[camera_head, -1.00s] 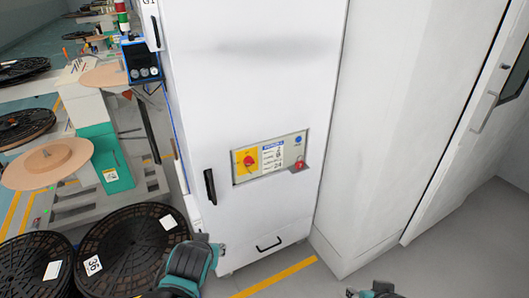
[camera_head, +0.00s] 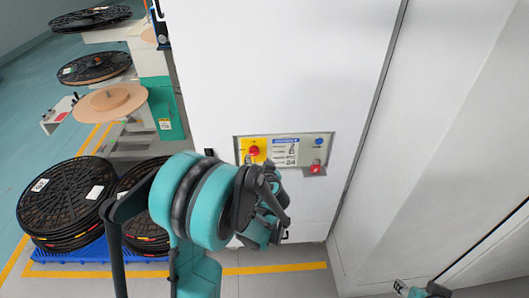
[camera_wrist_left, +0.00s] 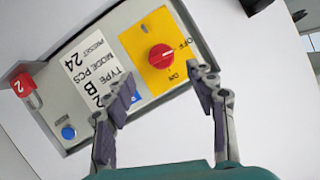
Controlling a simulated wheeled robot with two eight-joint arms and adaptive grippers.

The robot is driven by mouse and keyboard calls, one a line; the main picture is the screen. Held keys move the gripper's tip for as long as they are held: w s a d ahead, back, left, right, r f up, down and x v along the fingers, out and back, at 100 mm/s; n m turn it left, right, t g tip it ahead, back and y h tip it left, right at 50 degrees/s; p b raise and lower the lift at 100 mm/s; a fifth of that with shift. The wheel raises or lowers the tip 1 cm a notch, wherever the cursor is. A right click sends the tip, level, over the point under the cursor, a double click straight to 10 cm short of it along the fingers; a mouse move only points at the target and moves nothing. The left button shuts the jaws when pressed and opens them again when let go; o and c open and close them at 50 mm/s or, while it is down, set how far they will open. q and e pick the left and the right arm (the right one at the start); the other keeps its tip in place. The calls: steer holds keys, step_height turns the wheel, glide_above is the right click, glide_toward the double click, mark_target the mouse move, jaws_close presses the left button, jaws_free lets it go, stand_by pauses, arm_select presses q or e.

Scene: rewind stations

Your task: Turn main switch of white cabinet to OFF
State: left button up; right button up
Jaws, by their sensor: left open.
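The white cabinet (camera_head: 270,70) stands ahead, with a grey control panel (camera_head: 305,162) on its front. The main switch is a red knob (camera_head: 254,150) on a yellow plate (camera_head: 244,144). In the left wrist view the red knob (camera_wrist_left: 161,57) shows large, with OFF printed at its upper right and ON below it. I cannot tell for sure which way the knob points. My left gripper (camera_head: 272,183) is open and empty, just below the panel in the head view. In the left wrist view its fingers (camera_wrist_left: 167,84) are spread below the knob, apart from it. My right gripper (camera_head: 422,291) shows only partly at the bottom edge.
Stacked black reels (camera_head: 66,200) on a blue pallet (camera_head: 90,252) stand at the left. A white wall (camera_head: 450,130) is at the right.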

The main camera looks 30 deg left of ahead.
mark_target(255, 154)
arm_select(q)
steer(key=b+x, duration=0.2)
steer(key=x, duration=0.5)
steer(key=shift+a+f, duration=0.1)
steer(key=shift+a, duration=0.1)
